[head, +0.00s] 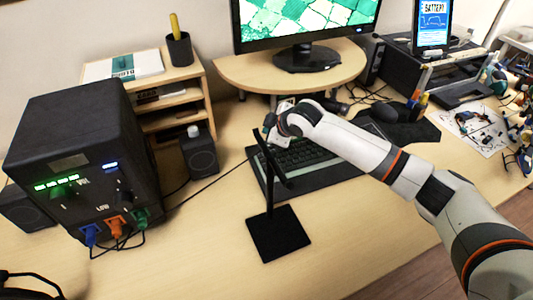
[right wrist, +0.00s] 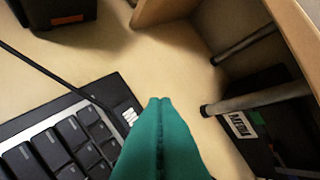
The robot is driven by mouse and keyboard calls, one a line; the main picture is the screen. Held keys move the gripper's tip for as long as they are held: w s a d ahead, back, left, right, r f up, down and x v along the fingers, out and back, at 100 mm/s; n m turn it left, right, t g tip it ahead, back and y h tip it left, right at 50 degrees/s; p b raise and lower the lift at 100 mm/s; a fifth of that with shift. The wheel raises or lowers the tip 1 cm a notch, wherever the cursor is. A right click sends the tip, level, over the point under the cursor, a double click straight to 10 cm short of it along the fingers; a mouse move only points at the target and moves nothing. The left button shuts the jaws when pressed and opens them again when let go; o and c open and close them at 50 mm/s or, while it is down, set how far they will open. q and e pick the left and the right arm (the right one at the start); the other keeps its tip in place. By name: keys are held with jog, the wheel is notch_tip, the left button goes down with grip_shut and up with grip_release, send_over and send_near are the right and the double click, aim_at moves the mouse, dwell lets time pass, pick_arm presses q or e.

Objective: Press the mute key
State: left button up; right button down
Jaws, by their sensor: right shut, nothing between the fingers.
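In the head view the right gripper (head: 268,129) is over the keyboard's far left part.
A black stand (head: 278,233) rises in front of the keyboard. A black power box (head: 75,160) with coloured plugs and a speaker (head: 199,152) stand to the left. The monitor shelf (head: 245,70) is behind. Bare table lies at the front.

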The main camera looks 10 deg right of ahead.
jog(key=shift+f, duration=1.5)
pick_arm(q)
jog(key=shift+s+a+f, duration=0.1)
jog(key=shift+s+f, duration=0.25)
jog(key=shift+f, duration=0.35)
jog(key=shift+r, duration=0.15)
pick_arm(e)
jog(key=shift+f, duration=0.2)
jog(key=shift+f, duration=0.15)
jog(key=shift+f, duration=0.45)
dwell(0.4)
pick_arm(q)
jog(key=shift+r, duration=0.15)
jog(key=shift+r+p, duration=0.95)
jog(key=shift+p, duration=0.2)
pick_arm(e)
jog(key=shift+r, duration=0.8)
